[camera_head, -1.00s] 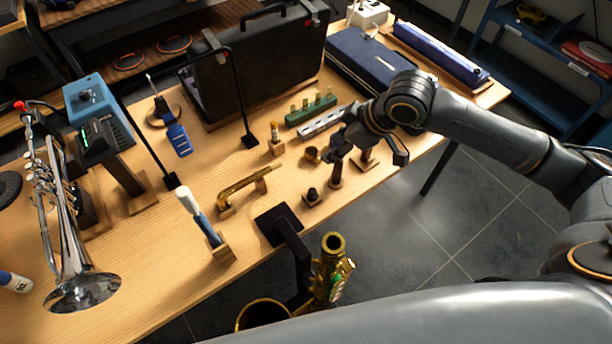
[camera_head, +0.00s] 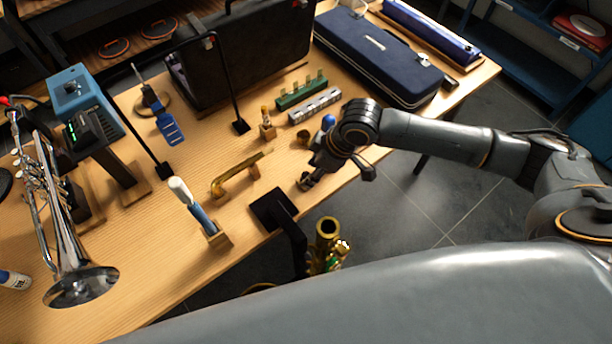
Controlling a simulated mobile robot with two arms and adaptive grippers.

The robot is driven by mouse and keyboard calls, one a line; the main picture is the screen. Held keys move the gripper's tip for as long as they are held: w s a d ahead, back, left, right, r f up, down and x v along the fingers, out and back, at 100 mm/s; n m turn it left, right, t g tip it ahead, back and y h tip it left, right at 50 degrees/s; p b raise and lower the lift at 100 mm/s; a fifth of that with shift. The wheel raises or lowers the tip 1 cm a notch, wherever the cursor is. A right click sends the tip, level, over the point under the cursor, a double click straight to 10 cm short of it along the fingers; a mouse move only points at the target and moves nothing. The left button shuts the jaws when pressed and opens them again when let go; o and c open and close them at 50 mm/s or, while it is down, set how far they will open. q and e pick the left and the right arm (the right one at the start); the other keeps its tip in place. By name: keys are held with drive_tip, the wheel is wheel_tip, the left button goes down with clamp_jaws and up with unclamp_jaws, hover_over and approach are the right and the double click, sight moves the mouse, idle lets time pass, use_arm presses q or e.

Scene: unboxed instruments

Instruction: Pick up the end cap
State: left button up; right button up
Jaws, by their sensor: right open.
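A small dark plug-shaped piece, which looks like the end cap (camera_head: 306,180), stands on a small wooden block near the table's front edge. My right gripper (camera_head: 338,172) is just above and to the right of it, pointing down over the front edge. Its jaws are open, with one finger by the cap and the other farther right. I cannot tell whether the near finger touches the cap. The gripper hides small stands behind it. My left gripper is out of view.
A curved brass neck (camera_head: 236,178) lies left of the cap. A blue-topped piece (camera_head: 328,122), a small brass ring (camera_head: 303,138) and a silver bar (camera_head: 315,106) sit behind.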

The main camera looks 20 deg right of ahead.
drive_tip(key=shift+x, duration=1.25)
drive_tip(key=c, duration=0.9)
drive_tip(key=shift+r, duration=0.15)
